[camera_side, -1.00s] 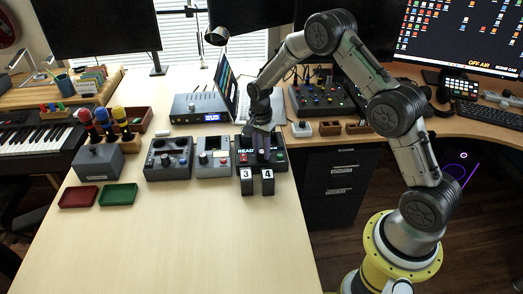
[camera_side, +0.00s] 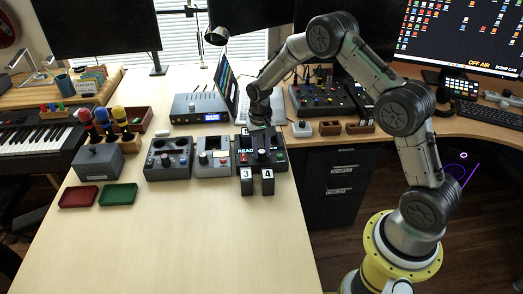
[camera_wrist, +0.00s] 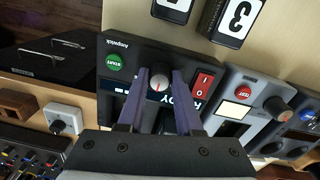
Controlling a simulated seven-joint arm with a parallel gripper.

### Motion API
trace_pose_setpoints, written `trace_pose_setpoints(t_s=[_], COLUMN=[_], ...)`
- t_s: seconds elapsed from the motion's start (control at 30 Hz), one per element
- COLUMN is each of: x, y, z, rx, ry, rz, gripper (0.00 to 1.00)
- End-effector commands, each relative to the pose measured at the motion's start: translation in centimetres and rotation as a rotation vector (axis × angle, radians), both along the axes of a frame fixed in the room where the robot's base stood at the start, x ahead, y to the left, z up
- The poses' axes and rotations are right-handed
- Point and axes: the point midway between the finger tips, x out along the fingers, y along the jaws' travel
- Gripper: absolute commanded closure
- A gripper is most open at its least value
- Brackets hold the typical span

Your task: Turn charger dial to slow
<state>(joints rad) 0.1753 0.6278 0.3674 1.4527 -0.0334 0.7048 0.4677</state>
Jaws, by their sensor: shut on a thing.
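The charger (camera_wrist: 125,48) is a black box with a green START button (camera_wrist: 114,62), a red rocker switch (camera_wrist: 203,85) and a display partly hidden by my fingers. In the side view the charger (camera_side: 281,161) stands at the table's right edge. Its dial (camera_wrist: 159,83) is a round knob with a pale top and a red mark. My gripper (camera_wrist: 160,80) has its two purple fingers on either side of the dial, shut on it. In the side view my gripper (camera_side: 261,155) reaches down onto the charger. The dial's setting labels cannot be read.
Black blocks marked 3 (camera_side: 246,183) and 4 (camera_side: 267,182) stand at the charger's front. A grey tester unit (camera_side: 213,168) is close on its left. A laptop (camera_side: 226,88) and a grey box with a blue display (camera_side: 199,107) are behind. The table front is clear.

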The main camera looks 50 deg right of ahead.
Motion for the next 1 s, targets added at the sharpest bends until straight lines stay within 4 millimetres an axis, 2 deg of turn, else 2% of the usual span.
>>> trace_pose_setpoints(t_s=[0.6, 1.0], x=[0.06, 0.06], y=[-0.02, -0.02], z=[0.21, 0.21], rx=[-0.001, -0.002], ry=[-0.003, -0.003], rz=[0.574, 0.828], gripper=[1.0, 1.0])
